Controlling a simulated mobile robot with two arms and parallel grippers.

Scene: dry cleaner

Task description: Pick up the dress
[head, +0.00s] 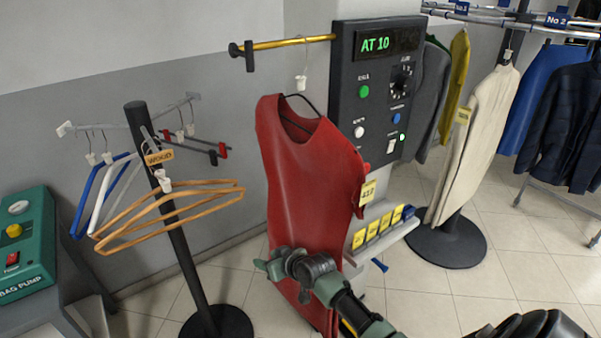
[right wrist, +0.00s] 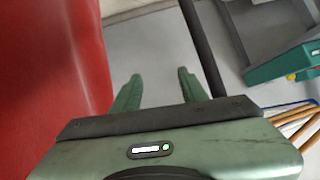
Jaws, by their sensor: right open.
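The red dress (head: 308,180) hangs on a black hanger from a brass rod in the head view, with a yellow number tag (head: 367,193) at its right side. My right gripper (head: 262,266) is in front of the dress's lower part and hides some of it. In the right wrist view the dress fills the left side (right wrist: 50,70). The two green fingers of the right gripper (right wrist: 159,82) are apart with nothing between them, and the dress is to their left. Whether the gripper touches the dress cannot be told. My left gripper is not in view.
A stand with wooden hangers (head: 165,215) is left of the dress. A dark control panel (head: 376,90) is behind it, with a shelf of yellow tags (head: 378,228) below. A green pump box (head: 25,245) is far left. Other garments hang at right.

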